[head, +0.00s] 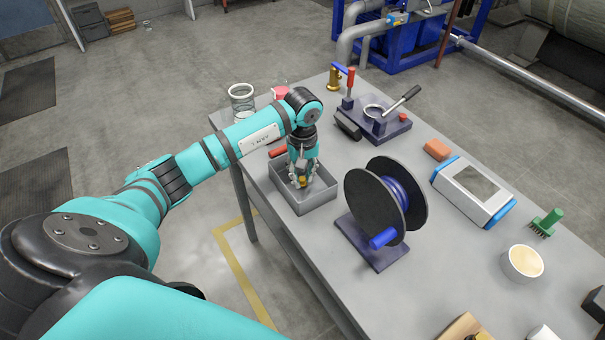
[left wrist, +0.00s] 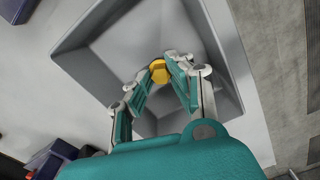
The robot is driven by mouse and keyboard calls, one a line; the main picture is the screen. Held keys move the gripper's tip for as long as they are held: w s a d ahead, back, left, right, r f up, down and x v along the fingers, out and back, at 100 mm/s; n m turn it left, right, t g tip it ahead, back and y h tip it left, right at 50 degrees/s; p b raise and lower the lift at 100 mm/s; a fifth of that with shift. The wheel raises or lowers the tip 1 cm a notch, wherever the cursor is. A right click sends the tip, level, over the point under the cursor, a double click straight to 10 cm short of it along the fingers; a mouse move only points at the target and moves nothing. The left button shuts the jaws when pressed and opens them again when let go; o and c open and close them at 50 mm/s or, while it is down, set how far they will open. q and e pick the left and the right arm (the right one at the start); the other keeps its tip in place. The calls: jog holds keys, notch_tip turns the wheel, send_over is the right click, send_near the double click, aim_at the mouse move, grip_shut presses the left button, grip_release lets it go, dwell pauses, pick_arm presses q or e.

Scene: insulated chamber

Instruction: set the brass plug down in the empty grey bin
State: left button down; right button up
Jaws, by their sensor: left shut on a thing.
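The grey bin (head: 312,206) stands at the left edge of the table in the head view. In the left wrist view its sloping walls (left wrist: 215,50) surround the fingers, and no other object shows inside it. My left gripper (head: 302,181) points down inside the bin's outline. It is shut on the brass plug (left wrist: 158,70), a small yellow piece between its fingertips, which also shows in the head view (head: 303,182). I cannot tell whether the plug touches the bin floor. My right gripper is not in view.
A cable reel (head: 378,200) on a dark base stands right of the bin. A clamp fixture (head: 375,122), a glass jar (head: 241,100) and a red-orange block (head: 437,150) are behind. A grey-blue device (head: 474,190) and a cup (head: 523,263) are farther right.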

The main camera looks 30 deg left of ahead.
pick_arm(q)
jog(key=c, duration=1.1)
grip_release()
jog(key=shift+r, duration=0.1)
notch_tip(320, 180, up, 12)
jog(key=shift+f, duration=0.2)
